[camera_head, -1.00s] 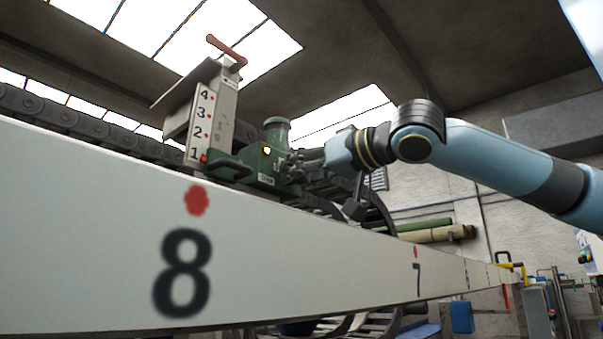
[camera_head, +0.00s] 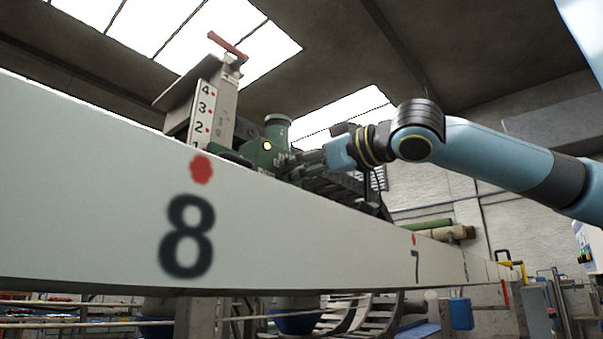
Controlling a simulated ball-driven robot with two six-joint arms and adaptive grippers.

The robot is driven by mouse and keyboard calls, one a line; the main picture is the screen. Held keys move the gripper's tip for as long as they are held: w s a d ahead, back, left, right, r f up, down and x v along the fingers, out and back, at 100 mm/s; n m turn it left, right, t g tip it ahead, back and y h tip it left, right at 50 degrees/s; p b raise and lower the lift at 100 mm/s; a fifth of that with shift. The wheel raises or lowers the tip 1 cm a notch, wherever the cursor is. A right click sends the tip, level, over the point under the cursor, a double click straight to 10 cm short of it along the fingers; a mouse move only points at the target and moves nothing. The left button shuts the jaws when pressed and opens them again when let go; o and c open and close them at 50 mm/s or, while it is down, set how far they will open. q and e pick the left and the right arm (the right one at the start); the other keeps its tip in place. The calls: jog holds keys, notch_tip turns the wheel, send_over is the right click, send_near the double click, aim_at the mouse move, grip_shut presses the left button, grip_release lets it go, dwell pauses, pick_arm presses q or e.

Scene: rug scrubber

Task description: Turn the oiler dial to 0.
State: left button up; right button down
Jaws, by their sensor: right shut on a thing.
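The green oiler (camera_head: 275,133) stands behind the white beam (camera_head: 110,205), and its lower part is hidden by the beam. My right gripper (camera_head: 292,165) is at the oiler's right side, shut on what looks like the oiler dial. The dial's face and marks are too small and covered to read. My left gripper is not in view.
A post with a red-dotted number plate (camera_head: 205,112) and a red handle (camera_head: 227,46) rises left of the oiler. The beam, marked 8 and 7, runs across in front. Rolled rugs (camera_head: 445,235) lie at the back right.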

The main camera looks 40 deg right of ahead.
jog(key=shift+f+n+y+b, duration=0.1)
jog(key=shift+n+y+b, duration=0.6)
jog(key=shift+n, duration=3.3)
jog(key=shift+r+n+y+b, duration=0.1)
jog(key=shift+n+b, duration=1.35)
jog(key=shift+n, duration=2.55)
jog(key=shift+f+n+y+b, duration=0.2)
jog(key=shift+n+b, duration=0.85)
jog(key=shift+n, duration=2.95)
jog(key=shift+r, duration=0.1)
